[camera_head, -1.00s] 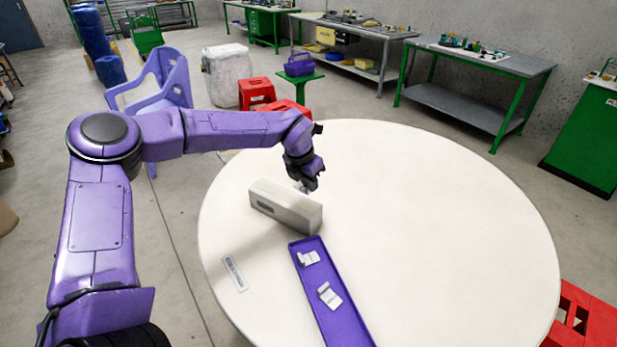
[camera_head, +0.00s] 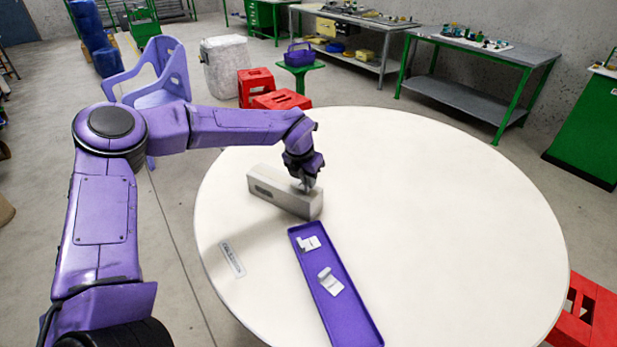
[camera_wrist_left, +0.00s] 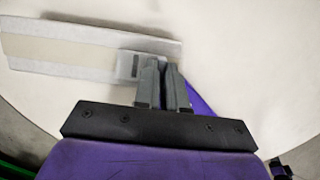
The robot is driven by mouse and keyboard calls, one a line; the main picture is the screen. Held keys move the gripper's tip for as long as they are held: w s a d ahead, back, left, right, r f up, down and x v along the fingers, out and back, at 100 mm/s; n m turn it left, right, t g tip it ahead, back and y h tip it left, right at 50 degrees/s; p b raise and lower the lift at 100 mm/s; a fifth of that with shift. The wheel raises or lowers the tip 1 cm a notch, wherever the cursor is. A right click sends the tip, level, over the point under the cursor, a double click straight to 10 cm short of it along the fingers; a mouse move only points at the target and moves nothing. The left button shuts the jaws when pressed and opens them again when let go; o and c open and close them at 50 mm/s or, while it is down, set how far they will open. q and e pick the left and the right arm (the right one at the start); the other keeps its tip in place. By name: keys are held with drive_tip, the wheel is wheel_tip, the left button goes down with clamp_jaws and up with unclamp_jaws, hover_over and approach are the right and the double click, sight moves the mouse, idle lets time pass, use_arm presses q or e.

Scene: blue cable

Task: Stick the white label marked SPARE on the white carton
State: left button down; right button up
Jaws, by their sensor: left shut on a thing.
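The white carton (camera_head: 270,194) lies long and low on the round table, with a dark slot-like mark on its side. In the left wrist view the carton (camera_wrist_left: 70,50) shows a beige band along its top. My left gripper (camera_head: 307,187) is at the carton's right end, fingers pointing down. In the left wrist view the gripper (camera_wrist_left: 163,65) is closed, with a small greyish-white label (camera_wrist_left: 127,66) bearing a dark mark at its fingertips, against the carton's top. I cannot read it, nor tell whether it is stuck down. My right gripper is not in view.
A purple tray (camera_head: 350,318) in front of the carton holds two curled white labels (camera_head: 308,243). A flat strip with dark print (camera_head: 232,259) lies on the table (camera_head: 450,230) to the left. The table's right side is clear.

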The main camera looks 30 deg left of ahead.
use_arm(q)
drive_tip(key=shift+f+b, duration=0.35)
drive_tip(key=shift+f, duration=0.35)
idle(1.1)
drive_tip(key=shift+f, duration=0.15)
idle(0.7)
drive_tip(key=c, duration=1)
unclamp_jaws()
wheel_tip(320, 180, up, 7)
drive_tip(key=p, duration=0.5)
drive_tip(key=shift+p, duration=0.4)
